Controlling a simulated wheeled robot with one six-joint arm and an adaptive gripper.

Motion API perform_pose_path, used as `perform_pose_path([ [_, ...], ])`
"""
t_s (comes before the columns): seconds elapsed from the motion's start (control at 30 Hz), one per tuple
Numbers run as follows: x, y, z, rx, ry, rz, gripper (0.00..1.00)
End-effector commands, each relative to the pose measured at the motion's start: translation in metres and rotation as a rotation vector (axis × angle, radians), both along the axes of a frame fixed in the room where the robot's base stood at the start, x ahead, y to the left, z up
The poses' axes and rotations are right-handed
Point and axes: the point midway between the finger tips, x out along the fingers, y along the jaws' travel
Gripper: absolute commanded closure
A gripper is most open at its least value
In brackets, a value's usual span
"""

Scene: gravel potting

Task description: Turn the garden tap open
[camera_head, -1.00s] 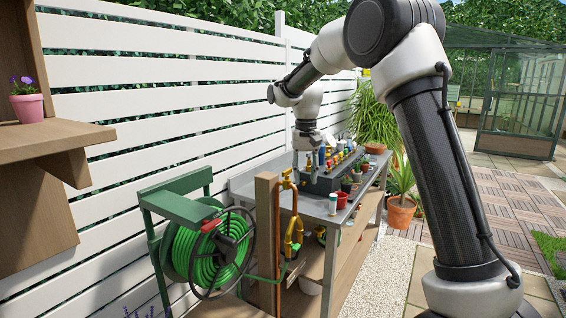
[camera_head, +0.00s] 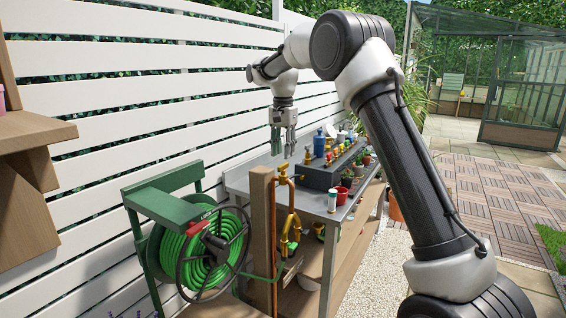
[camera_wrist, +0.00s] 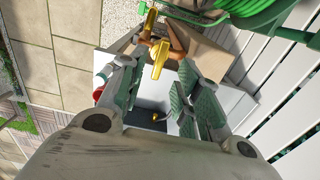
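The garden tap stands on a copper pipe against a wooden post (camera_head: 262,222), at the near end of the bench; its yellow handle (camera_head: 283,172) is at the top. In the wrist view the yellow tap handle (camera_wrist: 159,58) lies ahead, between and beyond my finger ends, with copper pipe beside it. My gripper (camera_head: 284,152) points down in the air above the bench's near end, higher than the handle and apart from it. Its two green-padded fingers are spread and empty in the wrist view (camera_wrist: 156,72). A yellow fitting (camera_head: 290,228) hangs lower on the pipe.
A green hose reel (camera_head: 165,205) stands left of the post. The metal bench (camera_head: 318,203) holds a grey tray (camera_head: 322,176) with several small items, a white cup (camera_head: 332,202) and a red pot (camera_head: 342,195). A white slatted fence (camera_head: 120,110) runs behind.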

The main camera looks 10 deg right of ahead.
Motion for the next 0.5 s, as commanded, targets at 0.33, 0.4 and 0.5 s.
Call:
perform_pose_path([
  [0.33,0.000,0.000,-0.044,0.000,-0.001,0.001,0.67],
  [0.4,0.000,0.000,-0.045,0.001,-0.002,0.002,0.67],
  [0.5,0.000,0.000,-0.046,0.001,-0.004,0.002,0.67],
])
